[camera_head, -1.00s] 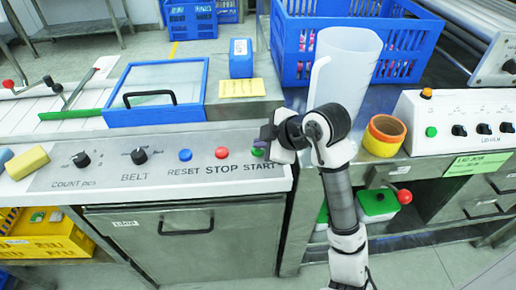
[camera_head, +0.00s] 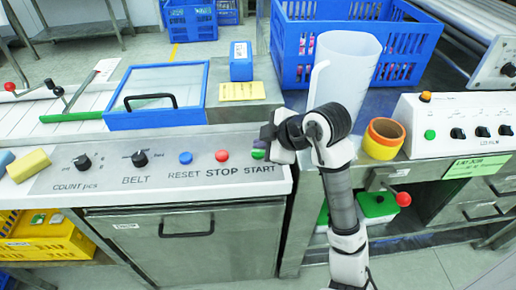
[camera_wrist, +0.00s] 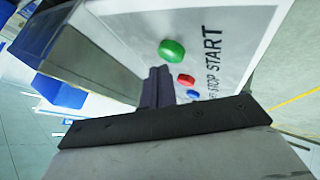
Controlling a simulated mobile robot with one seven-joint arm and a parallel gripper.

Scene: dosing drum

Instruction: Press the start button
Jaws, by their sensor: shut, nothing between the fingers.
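The green start button (camera_head: 258,153) is at the right end of the panel's button row, above the word START. My gripper (camera_head: 262,142) is at the button and partly covers it in the head view. In the wrist view the green button (camera_wrist: 171,50) shows whole, with the shut fingers (camera_wrist: 157,88) beside and below it. The fingers look apart from the button there, though the exact gap is hard to judge. The red stop button (camera_head: 222,155) and blue reset button (camera_head: 186,157) are to the left.
A blue-framed clear lid (camera_head: 155,95) is behind the panel at left. A blue box (camera_head: 241,61) and yellow note (camera_head: 243,91) are behind the button. A clear jug (camera_head: 345,70), a blue crate (camera_head: 290,40) and tape rolls (camera_head: 383,138) stand to the right.

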